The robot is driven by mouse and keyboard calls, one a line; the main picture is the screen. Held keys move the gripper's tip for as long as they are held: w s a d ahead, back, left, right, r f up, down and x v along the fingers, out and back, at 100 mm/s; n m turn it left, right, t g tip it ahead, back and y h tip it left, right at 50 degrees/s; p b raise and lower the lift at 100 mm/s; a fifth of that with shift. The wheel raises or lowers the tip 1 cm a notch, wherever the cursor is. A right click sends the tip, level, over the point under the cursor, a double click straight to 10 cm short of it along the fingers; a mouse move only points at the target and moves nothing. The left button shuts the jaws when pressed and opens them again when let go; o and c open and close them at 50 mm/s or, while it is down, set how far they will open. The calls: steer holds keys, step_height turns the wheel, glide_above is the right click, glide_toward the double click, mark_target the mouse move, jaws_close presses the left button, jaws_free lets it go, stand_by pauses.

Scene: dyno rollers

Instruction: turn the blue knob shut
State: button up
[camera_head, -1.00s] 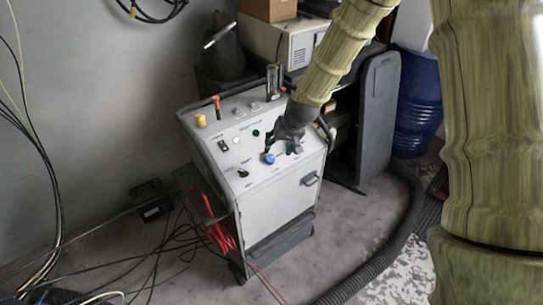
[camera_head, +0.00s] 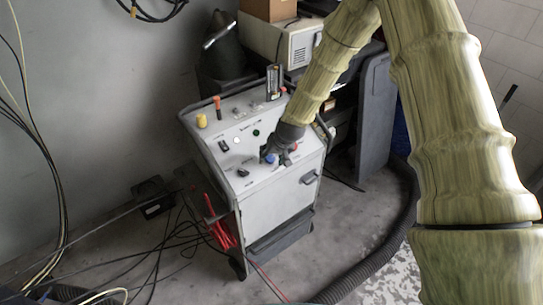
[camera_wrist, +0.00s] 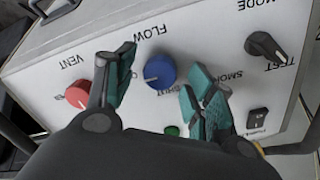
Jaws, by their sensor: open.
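The blue knob (camera_wrist: 160,72) sits on the white panel of the cart (camera_head: 285,207), beside the label FLOW. In the wrist view it lies between and just beyond the tips of my gripper (camera_wrist: 160,88), whose two teal-padded fingers are apart. No contact with the knob is visible. In the head view my gripper (camera_head: 277,152) is over the panel's right part, and the blue knob (camera_head: 270,158) shows partly beside its fingers.
A red knob (camera_wrist: 78,94) marked VENT is left of my gripper in the wrist view. A black MODE/TEST knob (camera_wrist: 266,46), a black rocker switch (camera_wrist: 257,120) and a green button (camera_wrist: 171,131) are nearby. A thick black hose (camera_head: 375,262) lies on the floor.

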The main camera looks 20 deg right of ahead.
steer(key=shift+w+f, duration=0.2)
steer(key=shift+f, duration=0.1)
steer(key=shift+c, duration=0.3)
steer(key=c, duration=1)
steer(key=shift+o, duration=0.2)
